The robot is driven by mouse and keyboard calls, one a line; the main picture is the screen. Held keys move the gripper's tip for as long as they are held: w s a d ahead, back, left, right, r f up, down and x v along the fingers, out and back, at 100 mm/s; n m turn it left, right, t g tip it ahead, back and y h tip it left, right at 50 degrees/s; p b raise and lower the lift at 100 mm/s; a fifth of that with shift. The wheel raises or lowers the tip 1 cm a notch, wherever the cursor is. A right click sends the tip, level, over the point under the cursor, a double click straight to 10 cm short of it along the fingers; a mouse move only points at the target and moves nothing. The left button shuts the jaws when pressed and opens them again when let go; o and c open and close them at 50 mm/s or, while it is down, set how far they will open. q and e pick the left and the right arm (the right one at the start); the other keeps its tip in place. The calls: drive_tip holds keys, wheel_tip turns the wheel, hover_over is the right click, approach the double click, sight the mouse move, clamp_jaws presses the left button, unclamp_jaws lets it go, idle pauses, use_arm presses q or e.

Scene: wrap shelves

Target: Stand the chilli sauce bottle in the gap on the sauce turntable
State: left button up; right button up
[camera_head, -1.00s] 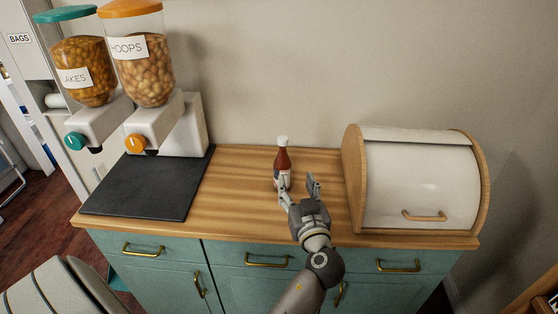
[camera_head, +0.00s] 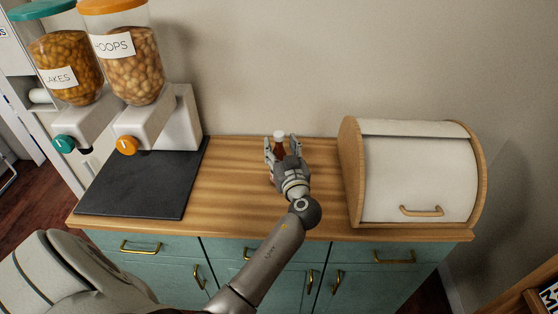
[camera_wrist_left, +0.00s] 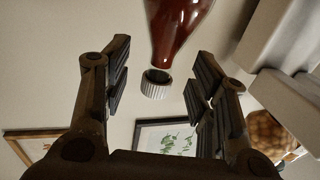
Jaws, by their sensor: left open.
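The chilli sauce bottle (camera_head: 279,149), dark red with a white cap, stands upright on the wooden worktop. My left gripper (camera_head: 281,145) is open, with one finger on each side of the bottle; its hand hides the lower part. In the left wrist view the bottle (camera_wrist_left: 180,28) appears upside down, its ribbed cap (camera_wrist_left: 157,84) between the two open fingers (camera_wrist_left: 160,80), with gaps on both sides. The sauce turntable is not in view. My right gripper is not in view.
A white bread bin (camera_head: 418,180) with wooden ends stands on the right of the worktop (camera_head: 225,190). Two cereal dispensers (camera_head: 130,65) and a dark slate mat (camera_head: 140,185) are on the left. The wall is close behind. Bare wood lies on both sides of the bottle.

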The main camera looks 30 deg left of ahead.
use_arm(q)
drive_tip(key=shift+p+x, duration=0.35)
drive_tip(key=shift+x, duration=1.1)
drive_tip(key=shift+s, duration=0.15)
clamp_jaws()
drive_tip(key=shift+r, duration=0.1)
